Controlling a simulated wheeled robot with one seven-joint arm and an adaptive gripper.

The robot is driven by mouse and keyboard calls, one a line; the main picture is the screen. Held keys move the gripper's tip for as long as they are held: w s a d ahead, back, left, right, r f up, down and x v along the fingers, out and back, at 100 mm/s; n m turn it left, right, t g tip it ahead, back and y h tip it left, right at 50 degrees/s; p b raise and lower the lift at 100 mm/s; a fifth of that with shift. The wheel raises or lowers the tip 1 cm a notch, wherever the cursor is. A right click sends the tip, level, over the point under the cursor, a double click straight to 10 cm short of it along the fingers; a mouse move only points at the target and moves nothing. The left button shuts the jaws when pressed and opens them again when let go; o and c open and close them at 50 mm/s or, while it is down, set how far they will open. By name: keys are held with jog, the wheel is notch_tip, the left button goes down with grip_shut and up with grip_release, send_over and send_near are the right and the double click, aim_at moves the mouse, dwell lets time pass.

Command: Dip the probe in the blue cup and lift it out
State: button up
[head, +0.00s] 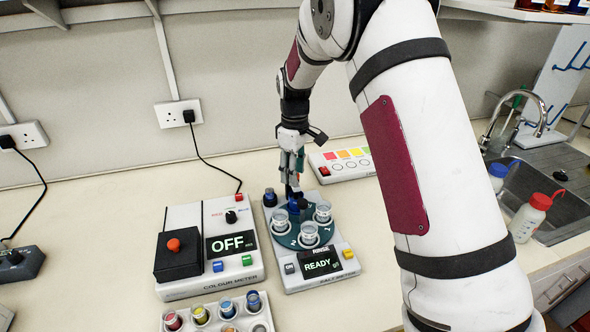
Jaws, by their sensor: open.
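My gripper (292,172) points down over the rinse device (318,283), which reads READY. Its fingers are open around or just above a dark blue upright piece (295,203) near the middle of the round teal plate. This may be the probe, but the fingers partly hide it and I cannot tell whether they touch it. A rack (176,318) at the bottom edge holds several small cups. One cup with light blue contents (227,307) stands beside one with darker blue contents (253,302); both are well apart from my gripper.
Clear cups (309,234) stand on the teal plate. A colour meter (208,282) reading OFF is to the left. A strip with coloured squares (343,163) lies behind. A sink (548,205) and a red-capped bottle (530,219) are at right. My arm covers the centre right.

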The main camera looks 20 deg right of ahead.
jog(key=shift+c, duration=0.2)
grip_shut()
jog(key=shift+r, duration=2.85)
jog(key=shift+o, duration=0.2)
grip_release()
jog(key=shift+r, duration=0.1)
notch_tip(320, 180, up, 12)
jog(key=shift+b, duration=0.3)
